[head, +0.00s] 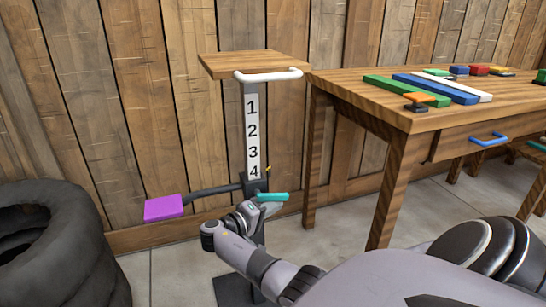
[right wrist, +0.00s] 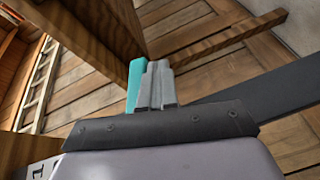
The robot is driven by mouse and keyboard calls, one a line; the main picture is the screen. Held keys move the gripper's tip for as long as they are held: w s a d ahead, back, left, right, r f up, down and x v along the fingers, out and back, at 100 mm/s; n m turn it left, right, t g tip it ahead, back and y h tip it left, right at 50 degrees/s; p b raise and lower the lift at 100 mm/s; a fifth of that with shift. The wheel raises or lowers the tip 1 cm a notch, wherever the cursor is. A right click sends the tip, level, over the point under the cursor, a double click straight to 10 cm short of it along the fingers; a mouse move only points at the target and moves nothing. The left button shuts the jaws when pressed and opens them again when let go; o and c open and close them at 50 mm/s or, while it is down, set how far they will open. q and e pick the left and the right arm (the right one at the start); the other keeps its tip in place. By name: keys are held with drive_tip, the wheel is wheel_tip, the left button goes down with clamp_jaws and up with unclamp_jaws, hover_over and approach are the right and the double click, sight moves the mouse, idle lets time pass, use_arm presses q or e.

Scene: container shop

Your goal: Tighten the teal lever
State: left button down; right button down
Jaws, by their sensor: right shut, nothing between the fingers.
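The teal lever (head: 273,197) sticks out to the right from the dark clamp block (head: 256,184) low on a numbered post. My right gripper (head: 256,206) is shut and empty, just below and left of the lever in the head view. In the right wrist view the shut grey fingertips (right wrist: 157,84) are right beside the teal lever (right wrist: 134,84), which shows on their left side. I cannot tell whether they touch. The lever's inner end is partly hidden by the gripper. My left gripper is not in view.
The post (head: 252,135) carries a wooden top (head: 250,64) with a white handle (head: 268,75). A purple pad (head: 164,207) sits on a dark arm to the left. Black tyres (head: 60,245) stand far left. A wooden table (head: 390,90) with coloured bars stands right.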

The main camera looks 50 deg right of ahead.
idle(0.8)
use_arm(q)
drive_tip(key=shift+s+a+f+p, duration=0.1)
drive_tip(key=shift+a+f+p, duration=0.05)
drive_tip(key=shift+p, duration=0.35)
use_arm(e)
drive_tip(key=w+a, duration=0.1)
drive_tip(key=a, duration=0.6)
drive_tip(key=shift+r, duration=0.35)
drive_tip(key=shift+w, duration=0.1)
